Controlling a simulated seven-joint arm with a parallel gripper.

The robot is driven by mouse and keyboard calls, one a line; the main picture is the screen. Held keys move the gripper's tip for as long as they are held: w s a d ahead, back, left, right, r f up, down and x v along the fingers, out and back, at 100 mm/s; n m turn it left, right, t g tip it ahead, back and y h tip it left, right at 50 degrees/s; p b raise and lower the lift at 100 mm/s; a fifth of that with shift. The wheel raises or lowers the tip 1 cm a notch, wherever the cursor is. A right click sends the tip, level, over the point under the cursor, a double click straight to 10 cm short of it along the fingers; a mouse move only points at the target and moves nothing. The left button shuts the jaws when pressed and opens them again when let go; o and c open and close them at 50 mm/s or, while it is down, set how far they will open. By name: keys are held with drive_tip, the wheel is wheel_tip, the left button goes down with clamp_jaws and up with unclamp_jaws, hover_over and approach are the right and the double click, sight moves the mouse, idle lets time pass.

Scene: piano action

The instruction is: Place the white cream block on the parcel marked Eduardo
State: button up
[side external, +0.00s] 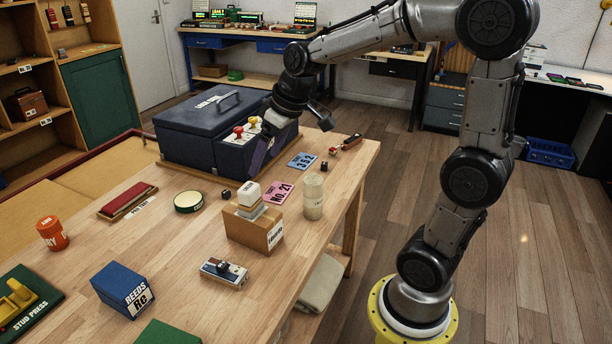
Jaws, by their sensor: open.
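A brown cardboard parcel (245,232) stands near the middle of the bench, with a white label on its front right face; the name is too small to read surely. A white cream block (249,189) with a small dark mark sits above a grey flat piece (258,209) on top of the parcel. My gripper (262,155) is behind the parcel, in front of the dark blue case, pointing down. It is apart from the block and looks empty; its fingertips are hard to make out against the case.
The dark blue case (200,130) with red and yellow knobs fills the back. A pale cylinder (313,197) stands close right of the parcel. A pink card (278,193), blue card (302,160) and round tin (188,201) lie nearby.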

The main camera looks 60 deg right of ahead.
drive_tip(key=s+a, duration=0.3)
drive_tip(key=s, duration=0.6)
drive_tip(key=s+a+t, duration=0.1)
drive_tip(key=s+a, duration=0.3)
drive_tip(key=s, duration=0.5)
drive_tip(key=shift+s+a, duration=0.3)
